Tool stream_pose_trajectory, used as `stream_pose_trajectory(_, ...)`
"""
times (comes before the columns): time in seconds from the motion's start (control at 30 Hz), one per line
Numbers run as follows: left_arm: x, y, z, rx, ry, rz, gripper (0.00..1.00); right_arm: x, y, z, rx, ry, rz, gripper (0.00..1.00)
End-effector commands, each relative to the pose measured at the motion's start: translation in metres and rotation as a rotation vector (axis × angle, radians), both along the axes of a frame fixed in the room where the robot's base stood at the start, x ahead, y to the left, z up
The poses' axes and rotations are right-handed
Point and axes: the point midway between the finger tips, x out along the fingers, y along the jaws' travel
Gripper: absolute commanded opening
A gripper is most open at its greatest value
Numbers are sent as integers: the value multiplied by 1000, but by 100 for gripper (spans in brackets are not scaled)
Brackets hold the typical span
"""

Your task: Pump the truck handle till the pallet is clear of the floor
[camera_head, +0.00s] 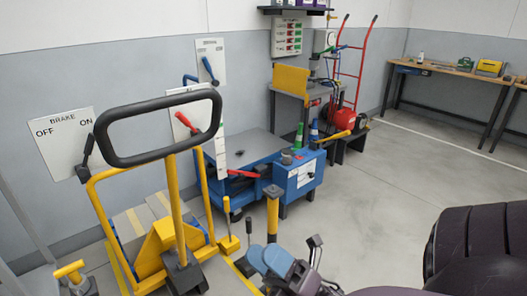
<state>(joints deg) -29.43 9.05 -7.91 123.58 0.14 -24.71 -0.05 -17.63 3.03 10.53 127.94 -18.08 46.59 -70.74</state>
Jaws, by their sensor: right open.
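The yellow truck (160,252) stands at the left front. Its black loop handle (106,138) rises upright on a yellow shaft (174,205). I cannot clearly make out a pallet or its gap to the floor; the truck frame covers that area. My right gripper (308,258) is at the bottom middle, to the right of the truck and well below the handle. It is open, apart from the handle, and nothing shows between its fingers. My left gripper is not in view.
A red hand truck (352,75) leans at the back wall, and a workbench (455,72) stands back right. The floor at centre right is clear.

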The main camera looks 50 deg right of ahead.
Motion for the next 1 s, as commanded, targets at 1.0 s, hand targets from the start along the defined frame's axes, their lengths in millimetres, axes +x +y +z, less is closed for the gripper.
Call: stream_pose_trajectory(1.0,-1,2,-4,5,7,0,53,-73,-23,-69,0,1,0,55)
